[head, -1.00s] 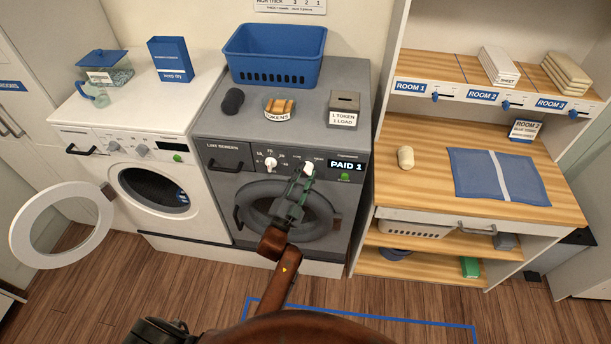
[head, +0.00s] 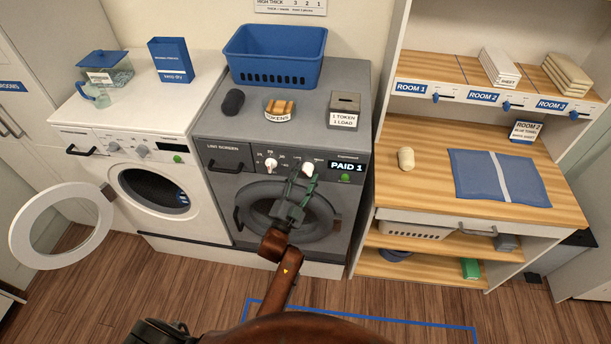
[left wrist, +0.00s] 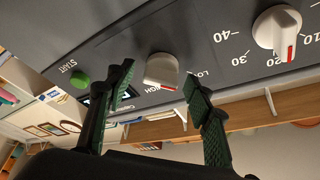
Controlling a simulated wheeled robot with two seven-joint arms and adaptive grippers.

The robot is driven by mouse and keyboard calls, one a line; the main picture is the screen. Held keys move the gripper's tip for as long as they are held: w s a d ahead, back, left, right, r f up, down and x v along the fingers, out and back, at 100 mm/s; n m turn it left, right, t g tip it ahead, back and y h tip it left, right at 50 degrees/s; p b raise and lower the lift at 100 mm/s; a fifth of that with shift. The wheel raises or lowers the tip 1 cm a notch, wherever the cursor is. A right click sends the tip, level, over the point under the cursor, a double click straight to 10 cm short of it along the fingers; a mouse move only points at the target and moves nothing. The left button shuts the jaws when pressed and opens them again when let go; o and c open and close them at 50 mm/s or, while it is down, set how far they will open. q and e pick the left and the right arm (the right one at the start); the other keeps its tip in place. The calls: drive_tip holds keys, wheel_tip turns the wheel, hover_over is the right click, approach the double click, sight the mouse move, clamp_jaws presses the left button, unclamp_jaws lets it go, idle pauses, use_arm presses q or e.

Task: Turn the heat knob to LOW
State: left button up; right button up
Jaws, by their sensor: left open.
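The heat knob (head: 307,169) is the right one of two white knobs on the grey dryer's panel (head: 225,156). In the left wrist view the heat knob (left wrist: 161,69) has a red mark on its lower edge. A partly hidden LOW label lies to its right; other lettering near it is partly covered by a finger. My left gripper (head: 297,194) is open in front of the dryer, just below the knob. In the wrist view its two fingertips (left wrist: 158,82) are on either side of the knob, apart from it. My right gripper is out of view.
A green START button (left wrist: 80,80) is on the left. The dryer's round door (head: 300,215) is below the panel. The washer's open door (head: 62,225) stands far left.

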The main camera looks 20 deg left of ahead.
use_arm(q)
drive_tip(key=shift+s, duration=0.1)
drive_tip(key=v, duration=1.2)
drive_tip(key=shift+d, duration=0.1)
